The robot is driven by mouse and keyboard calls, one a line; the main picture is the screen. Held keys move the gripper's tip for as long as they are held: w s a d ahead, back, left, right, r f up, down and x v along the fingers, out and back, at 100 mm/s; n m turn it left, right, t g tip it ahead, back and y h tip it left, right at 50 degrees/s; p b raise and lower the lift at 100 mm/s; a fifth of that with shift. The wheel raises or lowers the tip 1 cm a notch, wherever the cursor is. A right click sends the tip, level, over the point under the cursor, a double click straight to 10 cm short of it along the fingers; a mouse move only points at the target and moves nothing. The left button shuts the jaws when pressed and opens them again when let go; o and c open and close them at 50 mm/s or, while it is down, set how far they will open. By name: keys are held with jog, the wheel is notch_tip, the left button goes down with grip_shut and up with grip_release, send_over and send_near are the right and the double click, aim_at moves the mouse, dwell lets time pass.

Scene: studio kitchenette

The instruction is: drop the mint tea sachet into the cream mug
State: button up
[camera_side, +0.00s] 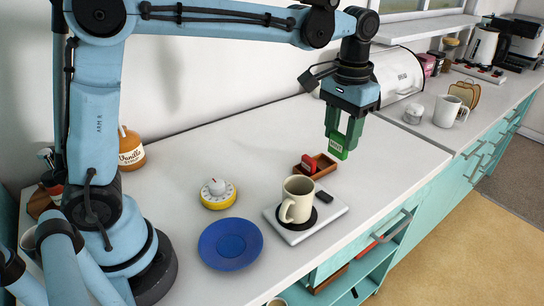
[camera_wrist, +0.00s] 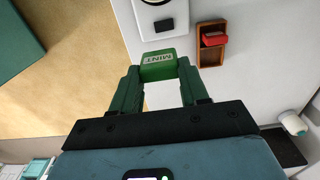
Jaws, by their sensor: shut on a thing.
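My gripper (camera_side: 340,142) is shut on the green mint tea sachet (camera_side: 337,151), held in the air above the counter near the wooden tray. In the wrist view the sachet (camera_wrist: 158,60), marked MINT, sits between the fingertips of my gripper (camera_wrist: 158,70). The cream mug (camera_side: 298,196) stands upright on a dark round pad on a white scale (camera_side: 336,212), lower left of the sachet in the side view. The mug's opening faces up; its inside bottom is hidden. In the wrist view the scale (camera_wrist: 176,12) is at the top edge.
A small wooden tray (camera_side: 326,168) holds a red packet (camera_side: 309,164) behind the mug. A blue plate (camera_side: 230,243) and a yellow timer (camera_side: 217,194) are left of the scale. A white mug (camera_side: 449,111) and glass jar (camera_side: 413,114) stand farther right. The counter's front edge is close.

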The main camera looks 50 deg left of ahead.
jog(key=s+r, duration=0.5)
jog(key=s, duration=0.4)
jog(key=shift+d+f, duration=0.2)
jog(key=shift+f, duration=1.2)
jog(key=shift+d+f, duration=0.2)
jog(key=shift+f, duration=1.15)
jog(key=o, duration=1.1)
notch_tip(320, 180, up, 12)
jog(key=shift+r, duration=0.1)
jog(key=shift+a, duration=0.1)
jog(key=s+a+f+t, duration=0.1)
jog(key=a+f+t, duration=0.1)
jog(key=f, duration=0.3)
jog(key=s+a+f+t, duration=0.2)
jog(key=a+f, duration=0.1)
jog(key=f, duration=0.2)
jog(key=s+a+f+t, duration=0.1)
jog(key=a+f+t, duration=0.2)
jog(key=f, duration=0.2)
jog(key=shift+s+a, duration=0.3)
